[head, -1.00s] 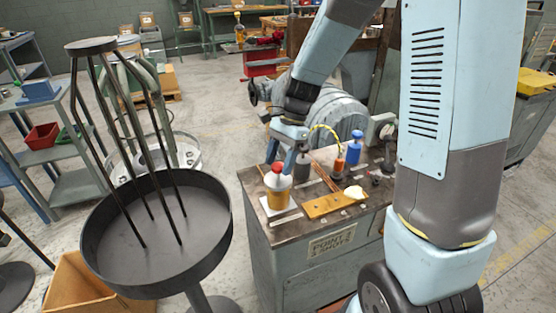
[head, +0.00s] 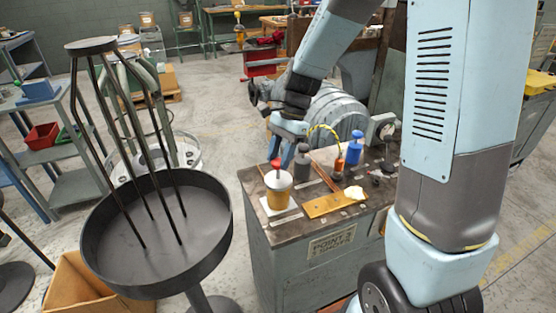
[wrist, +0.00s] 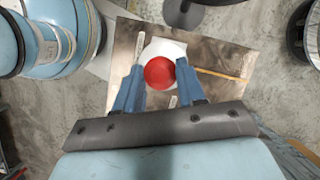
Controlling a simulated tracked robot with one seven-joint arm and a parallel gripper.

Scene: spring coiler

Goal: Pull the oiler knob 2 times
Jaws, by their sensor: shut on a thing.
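The oiler is an amber cup with a pale top (head: 279,196) near the left front corner of the machine top. Its round red knob (head: 276,164) stands above it and shows from above in the wrist view (wrist: 159,73). My gripper (head: 284,152) comes down from behind and above. Its two blue fingers (wrist: 160,82) are shut on the knob, one on each side. The fingers partly hide the knob's sides, and its stem is hard to make out.
A dark grey bottle (head: 302,162), an orange fitting with a yellow hose (head: 339,164) and a blue bottle (head: 355,150) stand nearby. A round black tray (head: 157,292) stands left, across a floor gap.

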